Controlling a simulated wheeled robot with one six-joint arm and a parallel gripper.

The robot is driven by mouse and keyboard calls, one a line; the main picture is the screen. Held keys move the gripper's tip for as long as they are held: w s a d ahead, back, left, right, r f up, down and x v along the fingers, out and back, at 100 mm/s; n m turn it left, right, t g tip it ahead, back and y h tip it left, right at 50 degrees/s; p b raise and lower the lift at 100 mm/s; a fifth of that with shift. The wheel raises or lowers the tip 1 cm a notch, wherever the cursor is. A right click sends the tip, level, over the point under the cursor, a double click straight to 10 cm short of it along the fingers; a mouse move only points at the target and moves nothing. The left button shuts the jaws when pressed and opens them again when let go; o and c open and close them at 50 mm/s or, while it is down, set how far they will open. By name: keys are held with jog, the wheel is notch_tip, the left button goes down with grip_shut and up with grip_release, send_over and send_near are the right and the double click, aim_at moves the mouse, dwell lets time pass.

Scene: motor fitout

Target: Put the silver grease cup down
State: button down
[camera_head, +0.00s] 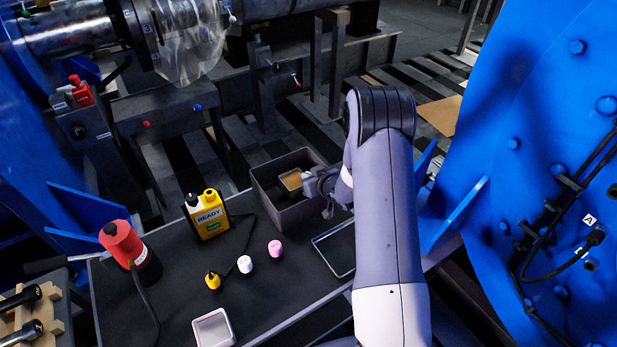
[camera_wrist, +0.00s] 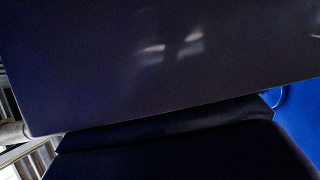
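I cannot make out a silver grease cup for certain in either view. In the head view my gripper (camera_head: 318,186) is at the right side of a dark grey open bin (camera_head: 284,217), near its rim. A small tan-topped block or box (camera_head: 292,180) shows inside the bin, just left of the gripper. The wrist view is mostly filled by a close dark surface with two pale glints; no fingers show clearly.
On the dark bench (camera_head: 180,290) stand a yellow-and-black READY unit (camera_head: 207,214), a red-topped bottle (camera_head: 122,243), and small yellow (camera_head: 212,281), white (camera_head: 245,264) and pink (camera_head: 275,248) pieces. A pale tray (camera_head: 213,328) and a thin-rimmed tray (camera_head: 335,248) lie in front. Blue machinery (camera_head: 540,130) rises at right.

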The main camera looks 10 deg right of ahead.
jog(key=shift+f+b, duration=0.55)
jog(key=shift+b, duration=0.1)
jog(key=c, duration=1.7)
grip_release()
jog(key=shift+s+f, duration=0.1)
jog(key=shift+s, duration=0.05)
jog(key=shift+r+p, duration=0.5)
jog(key=shift+p, duration=0.1)
jog(key=v, duration=1.2)
jog(key=shift+r, duration=0.2)
